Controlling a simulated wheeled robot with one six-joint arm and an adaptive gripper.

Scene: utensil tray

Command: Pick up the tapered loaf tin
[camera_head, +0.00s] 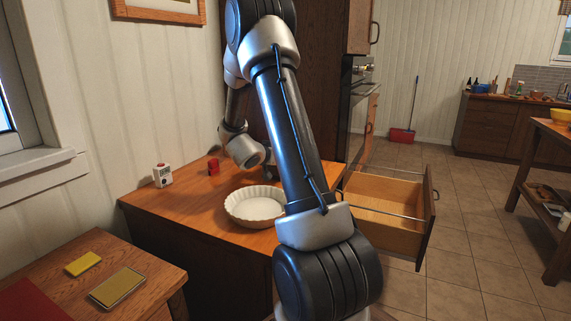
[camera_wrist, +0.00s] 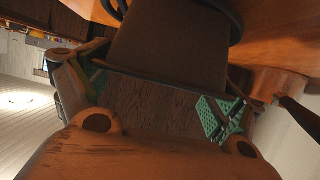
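A plain dark brown shape with sloping sides, which looks like the tapered loaf tin (camera_wrist: 170,45), fills the upper middle of the wrist view. Its dark edge lies close beyond my fingers. My gripper (camera_wrist: 160,97) has its two fingers wide apart, with green pads on their inner faces. I see nothing clamped between the pads; whether a finger touches the tin I cannot tell. In the head view my arm covers the gripper, and I cannot make out the tin there.
A white fluted dish (camera_head: 255,205) stands on the wooden counter (camera_head: 190,220), left of my arm. A red can (camera_head: 213,167) and a white timer-like box (camera_head: 162,175) stand behind it. An open drawer (camera_head: 385,205) juts out at right. Yellow sponge (camera_head: 83,263) lies front left.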

